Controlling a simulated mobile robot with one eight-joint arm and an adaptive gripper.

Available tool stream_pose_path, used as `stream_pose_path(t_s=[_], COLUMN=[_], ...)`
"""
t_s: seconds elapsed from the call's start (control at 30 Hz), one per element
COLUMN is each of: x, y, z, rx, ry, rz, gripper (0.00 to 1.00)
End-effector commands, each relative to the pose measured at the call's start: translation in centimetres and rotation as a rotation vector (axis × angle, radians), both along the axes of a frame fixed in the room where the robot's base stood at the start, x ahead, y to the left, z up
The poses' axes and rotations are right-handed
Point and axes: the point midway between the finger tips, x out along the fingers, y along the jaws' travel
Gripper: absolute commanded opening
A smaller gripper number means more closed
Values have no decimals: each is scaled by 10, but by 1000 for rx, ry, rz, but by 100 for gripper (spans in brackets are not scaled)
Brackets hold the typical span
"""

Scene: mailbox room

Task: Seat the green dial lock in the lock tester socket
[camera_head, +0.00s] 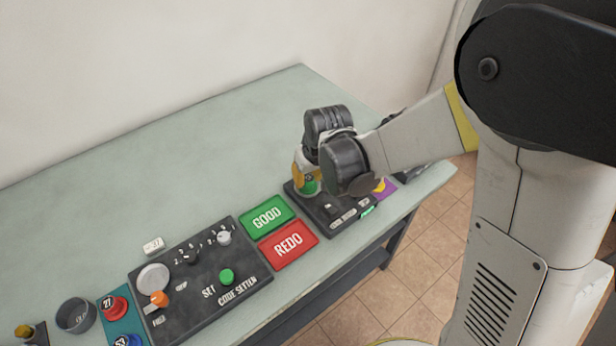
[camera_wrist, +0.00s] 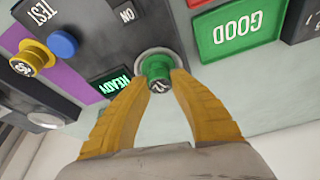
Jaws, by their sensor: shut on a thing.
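The green dial lock (camera_wrist: 156,68) is between the two yellow fingers of my gripper (camera_wrist: 159,82) in the wrist view. It sits upright at a round grey socket ring (camera_wrist: 143,54) on the dark lock tester (camera_wrist: 100,42). I cannot tell whether it is fully down in the socket. A small tester display (camera_wrist: 113,86) reads READY in green. In the head view my gripper (camera_head: 305,178) is over the tester's back left corner, with the green lock (camera_head: 309,187) at its tips. My wrist hides part of the tester.
A green GOOD pad (camera_head: 267,217) and a red REDO pad (camera_head: 289,243) lie left of the tester. The code setter (camera_head: 187,306) stands further left, beside a red lock (camera_head: 115,306) and a grey bowl (camera_head: 75,315). A yellow lock (camera_wrist: 35,58) is on a purple strip. The table's back is clear.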

Motion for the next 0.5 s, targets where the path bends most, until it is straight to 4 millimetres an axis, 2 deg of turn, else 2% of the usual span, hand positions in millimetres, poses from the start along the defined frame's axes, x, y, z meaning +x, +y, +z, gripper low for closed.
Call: stream_pose_path(t_s=[0.3,0.33,0.37,0.5], x=[0,0,0,0], y=[0,0,0,0], z=[0,0,0,0], rx=[0,0,0,0], ry=[1,1,1,1], rz=[0,0,0,0], gripper=[0,35,44,47])
